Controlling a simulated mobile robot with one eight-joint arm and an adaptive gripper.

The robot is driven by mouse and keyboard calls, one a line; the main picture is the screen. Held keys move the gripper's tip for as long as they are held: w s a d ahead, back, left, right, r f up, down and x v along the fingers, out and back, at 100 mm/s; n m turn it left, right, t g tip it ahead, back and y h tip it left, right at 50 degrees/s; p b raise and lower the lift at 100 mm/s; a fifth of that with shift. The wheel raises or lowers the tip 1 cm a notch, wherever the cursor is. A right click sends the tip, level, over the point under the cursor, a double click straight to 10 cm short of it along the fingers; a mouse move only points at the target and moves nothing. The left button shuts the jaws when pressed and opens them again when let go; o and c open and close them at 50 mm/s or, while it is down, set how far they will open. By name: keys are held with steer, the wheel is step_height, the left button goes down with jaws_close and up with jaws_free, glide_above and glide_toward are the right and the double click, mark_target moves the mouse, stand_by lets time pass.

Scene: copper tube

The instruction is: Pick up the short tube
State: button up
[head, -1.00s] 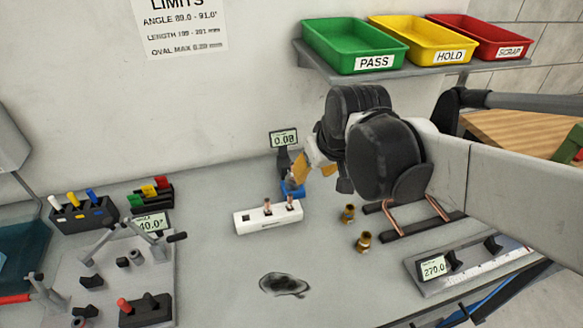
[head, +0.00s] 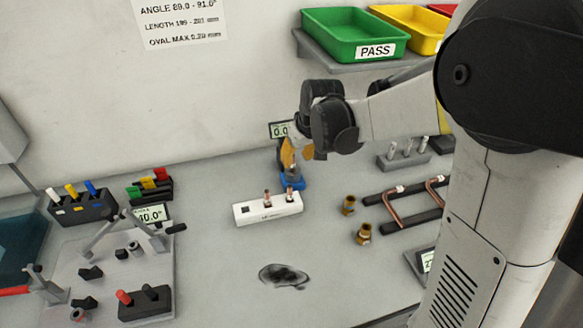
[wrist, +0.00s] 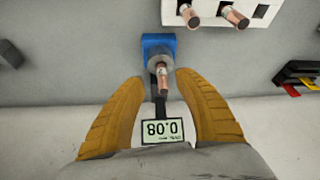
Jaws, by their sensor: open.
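A short copper tube (wrist: 162,79) stands in a round grey seat on a blue gauge stand (wrist: 158,42), seen from above in the wrist view. The stand also shows in the head view (head: 293,182), where my gripper partly hides it. My gripper (wrist: 158,86) is open, with its two orange fingers on either side of the tube and a gap at each side. In the head view my gripper (head: 288,160) hangs over the stand. Two more copper tubes (head: 267,198) (head: 290,194) stand in a white block (head: 250,214) in front of it.
The gauge display (wrist: 162,131) reads 0.08 and sits between my fingers in the wrist view. Brass fittings (head: 348,205) (head: 364,234) and a rack with bent copper tubes (head: 410,215) lie to the right. A dark stain (head: 284,276) marks otherwise clear bench at the front.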

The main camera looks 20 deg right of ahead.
mark_target(294, 162)
steer(key=b+x, duration=0.2)
steer(key=x, duration=0.3)
steer(key=shift+a+f, duration=0.1)
steer(key=shift+a, duration=0.05)
jaws_close()
